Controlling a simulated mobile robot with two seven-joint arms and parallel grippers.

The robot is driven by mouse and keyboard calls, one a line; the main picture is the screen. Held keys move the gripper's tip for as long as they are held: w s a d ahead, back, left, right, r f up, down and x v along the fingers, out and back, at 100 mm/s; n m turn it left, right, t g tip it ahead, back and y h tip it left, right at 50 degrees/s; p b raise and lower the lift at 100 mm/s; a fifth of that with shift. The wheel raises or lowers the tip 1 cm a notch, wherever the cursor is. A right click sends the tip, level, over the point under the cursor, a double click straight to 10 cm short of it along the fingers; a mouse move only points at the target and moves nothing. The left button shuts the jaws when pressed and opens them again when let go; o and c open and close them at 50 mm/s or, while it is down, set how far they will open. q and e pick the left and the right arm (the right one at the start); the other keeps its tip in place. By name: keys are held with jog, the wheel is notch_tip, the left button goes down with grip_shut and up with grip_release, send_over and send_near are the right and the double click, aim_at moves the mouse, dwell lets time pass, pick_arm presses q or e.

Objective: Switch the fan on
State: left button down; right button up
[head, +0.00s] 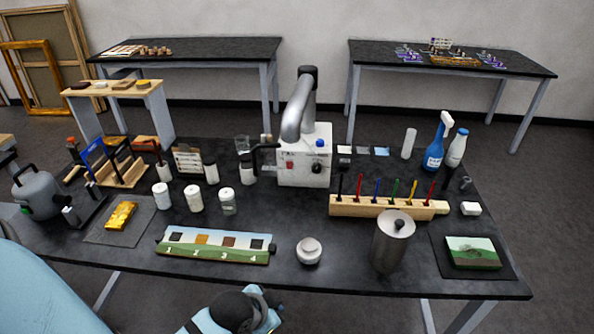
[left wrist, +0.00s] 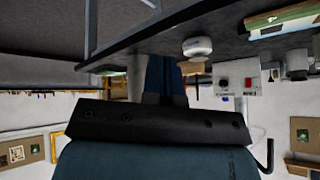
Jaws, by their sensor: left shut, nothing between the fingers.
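The fan unit is a white box (head: 305,170) with a thick grey duct (head: 296,115) rising from it, at the middle back of the black table. Its front carries a red switch (head: 290,165), a black knob (head: 318,169) and a blue knob (head: 320,143). The box also shows upside down in the left wrist view (left wrist: 237,92), with the red switch (left wrist: 248,83) facing the camera. My left gripper (head: 264,302) is at the table's front edge, well short of the box. Its fingers are shut and empty. My right gripper is in neither view.
Between my left gripper and the box lie a numbered strip (head: 215,246) and a round white-lidded jar (head: 309,250). A metal canister (head: 393,240) and a rack of coloured tools (head: 385,207) stand to the right. White jars (head: 194,198) stand left of the box.

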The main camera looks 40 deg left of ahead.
pick_arm(q)
jog(key=w+a+m+t+y, duration=0.2)
jog(key=w+a+t+y, duration=0.1)
jog(key=w+a, duration=0.4)
jog(key=w+a+f+m+t+y, duration=0.1)
jog(key=w+a+m+t+y, duration=0.2)
jog(key=w+a, duration=0.4)
jog(key=w+a+f+m+t+y, duration=0.1)
jog(key=w+a+t+y, duration=0.3)
jog(key=w, duration=1.3)
jog(key=shift+w+a+f+m+y, duration=0.25)
jog(key=shift+a+m, duration=0.65)
jog(key=shift+a, duration=1)
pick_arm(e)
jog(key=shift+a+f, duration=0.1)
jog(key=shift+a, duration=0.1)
pick_arm(q)
jog(key=shift+r, duration=0.1)
jog(key=shift+w, duration=0.1)
